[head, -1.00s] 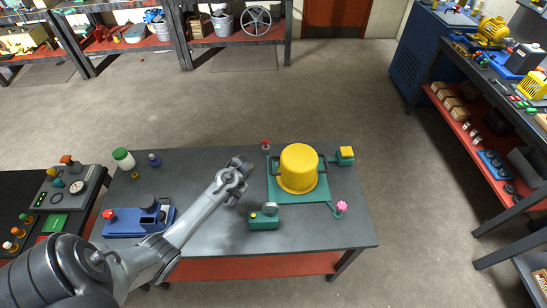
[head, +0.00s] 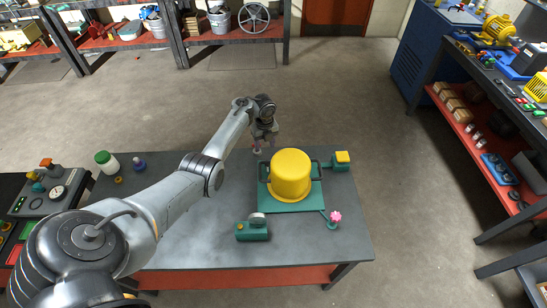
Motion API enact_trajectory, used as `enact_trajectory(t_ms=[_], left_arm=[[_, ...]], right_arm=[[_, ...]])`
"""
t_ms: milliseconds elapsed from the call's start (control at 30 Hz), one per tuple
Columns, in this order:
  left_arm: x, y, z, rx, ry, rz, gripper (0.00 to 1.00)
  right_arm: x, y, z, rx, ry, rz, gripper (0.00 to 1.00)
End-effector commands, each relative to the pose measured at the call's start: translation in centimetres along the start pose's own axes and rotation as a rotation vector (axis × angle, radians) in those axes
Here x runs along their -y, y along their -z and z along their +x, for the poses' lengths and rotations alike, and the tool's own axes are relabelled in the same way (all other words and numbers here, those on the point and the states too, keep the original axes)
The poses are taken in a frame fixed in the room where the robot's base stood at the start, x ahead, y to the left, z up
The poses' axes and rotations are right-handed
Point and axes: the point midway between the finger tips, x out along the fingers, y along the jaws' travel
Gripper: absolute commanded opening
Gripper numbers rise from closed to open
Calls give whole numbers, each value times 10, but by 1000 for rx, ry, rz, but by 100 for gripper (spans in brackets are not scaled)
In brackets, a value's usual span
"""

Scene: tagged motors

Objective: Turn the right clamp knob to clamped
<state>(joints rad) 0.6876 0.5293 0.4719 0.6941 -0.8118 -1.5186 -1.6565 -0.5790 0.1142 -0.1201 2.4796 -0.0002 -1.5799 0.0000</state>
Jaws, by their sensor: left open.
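A yellow cylindrical motor (head: 291,172) stands upright on a green base plate (head: 296,204) on the dark workbench. A pink star-shaped clamp knob (head: 335,216) is at the plate's front right corner, on a small green arm pointing outward. A second knob (head: 257,151), reddish, is at the back left corner, partly hidden by my gripper. My left gripper (head: 261,143) is open, fingers pointing down, just above or around this back knob; contact is unclear. Whether either knob is clamped is too small to tell.
A green block with a yellow top (head: 342,160) is right of the motor. A green device with a grey disc (head: 254,229) is in front. A white bottle with a green lid (head: 107,162) stands at the left. The bench's front right is clear.

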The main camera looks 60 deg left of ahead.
Motion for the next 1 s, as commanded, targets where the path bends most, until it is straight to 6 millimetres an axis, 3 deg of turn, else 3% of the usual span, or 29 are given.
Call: enact_trajectory(t_ms=[267, 700, 1000], left_arm=[[4, 0, 16, -13, 17, 84, 55], [6, 1, 85, -12, 17, 80, 55], [6, 1, 104, -11, 18, 80, 55]], right_arm=[[0, -3, 9, 0, 0, 0, 44], [-1, -13, 35, 3, -8, -10, 44], [-1, -15, 43, 3, -6, -8, 44]])
